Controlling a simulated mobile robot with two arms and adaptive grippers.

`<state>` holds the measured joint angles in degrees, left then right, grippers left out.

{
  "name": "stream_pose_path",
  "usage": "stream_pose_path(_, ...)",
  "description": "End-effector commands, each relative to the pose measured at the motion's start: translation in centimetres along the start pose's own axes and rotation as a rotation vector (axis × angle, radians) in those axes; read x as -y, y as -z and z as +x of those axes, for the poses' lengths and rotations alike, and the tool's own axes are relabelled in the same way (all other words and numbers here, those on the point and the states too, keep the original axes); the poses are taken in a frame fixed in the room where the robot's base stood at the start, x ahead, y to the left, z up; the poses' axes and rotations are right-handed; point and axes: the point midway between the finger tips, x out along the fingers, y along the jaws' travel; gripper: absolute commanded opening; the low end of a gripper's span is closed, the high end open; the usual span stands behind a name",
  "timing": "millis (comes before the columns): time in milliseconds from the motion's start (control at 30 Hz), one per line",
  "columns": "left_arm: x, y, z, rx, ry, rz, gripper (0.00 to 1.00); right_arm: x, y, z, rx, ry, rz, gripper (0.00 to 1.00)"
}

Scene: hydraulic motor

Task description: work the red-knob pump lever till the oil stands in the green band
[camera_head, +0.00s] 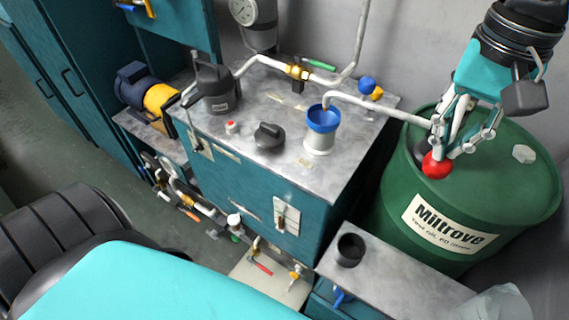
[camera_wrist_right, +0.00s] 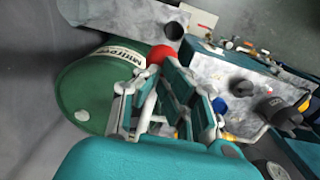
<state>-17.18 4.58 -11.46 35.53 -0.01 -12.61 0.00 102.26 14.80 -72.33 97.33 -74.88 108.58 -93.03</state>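The red knob (camera_head: 436,166) of the pump lever shows above the lid of the green drum (camera_head: 400,200). It also shows in the right wrist view (camera_wrist_right: 162,54). My right gripper (camera_head: 452,150) comes down from the upper right over the drum, with its fingertips right at the knob. The fingers stand apart at their bases; whether they grip the knob is unclear. They hide most of the lever. A white spout (camera_head: 380,107) runs from the pump to the blue funnel (camera_head: 323,118) on the tank. A pale gauge plate (camera_head: 287,215) is on the tank front; its oil level and green band are unreadable.
The teal tank (camera_head: 270,205) has a grey top with a black cap (camera_head: 268,135), a red button (camera_head: 231,127) and a green-handled valve (camera_head: 319,64). A low grey bench (camera_head: 400,285) with a black cup (camera_head: 350,249) stands in front of the drum.

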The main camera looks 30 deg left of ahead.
Motion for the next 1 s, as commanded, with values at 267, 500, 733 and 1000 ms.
stream_pose_path(267, 0.0, -0.1, 0.4, 0.0, 0.0, 0.0, 0.4, 0.0, -0.1, 0.7, 0.003, -0.001, -0.002, 0.0)
stream_pose_path(500, 0.0, 0.0, -0.5, 0.0, 0.0, 0.0, 0.4, 0.0, -0.1, -0.6, 0.002, -0.001, -0.002, 0.0)
stream_pose_path(733, 0.1, 0.2, -3.0, 0.0, 0.0, 0.0, 0.4, 0.0, -0.1, -3.9, 0.001, -0.001, -0.002, 0.0)
stream_pose_path(1000, 0.1, 0.5, -5.7, 0.0, 0.0, 0.0, 0.4, 0.1, -0.1, -7.7, 0.001, 0.0, -0.002, 0.0)
